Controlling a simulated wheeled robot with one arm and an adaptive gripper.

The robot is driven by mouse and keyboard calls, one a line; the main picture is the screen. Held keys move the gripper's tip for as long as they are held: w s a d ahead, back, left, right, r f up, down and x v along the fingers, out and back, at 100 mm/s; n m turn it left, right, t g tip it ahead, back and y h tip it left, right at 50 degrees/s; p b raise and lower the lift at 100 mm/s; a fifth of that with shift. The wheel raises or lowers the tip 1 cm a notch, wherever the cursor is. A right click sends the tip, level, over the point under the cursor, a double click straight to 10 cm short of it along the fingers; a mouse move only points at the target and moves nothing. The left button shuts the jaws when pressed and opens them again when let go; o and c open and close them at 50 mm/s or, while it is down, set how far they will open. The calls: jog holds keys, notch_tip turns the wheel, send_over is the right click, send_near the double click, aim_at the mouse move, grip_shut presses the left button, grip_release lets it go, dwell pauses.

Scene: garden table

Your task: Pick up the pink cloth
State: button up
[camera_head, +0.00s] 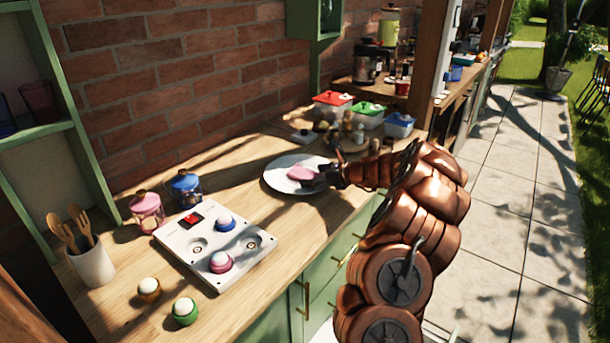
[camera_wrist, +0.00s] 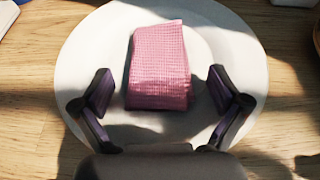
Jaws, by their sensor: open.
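The pink cloth (camera_wrist: 158,68) is a folded, waffle-textured pad lying on a round white plate (camera_wrist: 235,50). In the head view the cloth (camera_head: 301,173) shows small on the plate (camera_head: 276,179), partly behind my gripper (camera_head: 325,176). In the wrist view my gripper (camera_wrist: 160,98) is open, with one dark finger to the left of the cloth and one to the right. The fingertips are apart from the cloth's sides, level with its near half in the picture. Nothing is held. The height of the fingers above the plate is hard to tell.
A white panel (camera_head: 187,239) with egg-like items stands left of the plate. Pink (camera_head: 147,212) and blue (camera_head: 185,188) jars are behind it. Small bottles (camera_head: 347,128) and lidded boxes (camera_head: 368,112) stand beyond the plate. The counter between panel and plate is clear.

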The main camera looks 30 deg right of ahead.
jog(key=shift+c, duration=0.2)
jog(key=c, duration=0.9)
jog(key=shift+o, duration=0.2)
jog(key=shift+r, duration=0.15)
